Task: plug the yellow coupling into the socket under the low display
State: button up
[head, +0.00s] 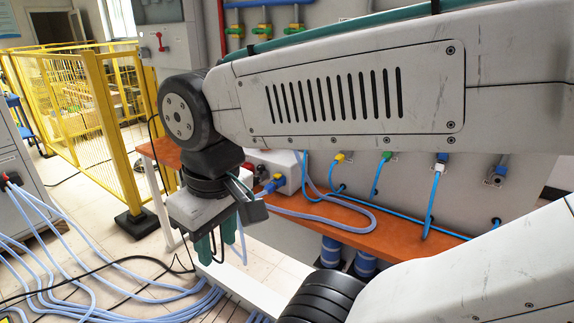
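My gripper (217,247) hangs at the left of centre in the head view, in front of the orange shelf. Its two green fingers point down with a gap between them, and I see nothing held. A yellow coupling (340,157) sits on the grey wall panel behind the shelf, with a blue hose at it. It is well to the right of and behind my gripper.
The orange shelf (400,237) carries a loop of pale blue hose (325,217) and a white box (284,163). Green (387,155) and white (440,167) couplings sit along the panel. Hoses and cables cover the floor at left. A yellow fence (110,130) stands behind.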

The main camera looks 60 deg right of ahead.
aim_at(340, 157)
jog(key=u, duration=0.15)
jog(key=k, duration=0.9)
jog(key=z, duration=0.85)
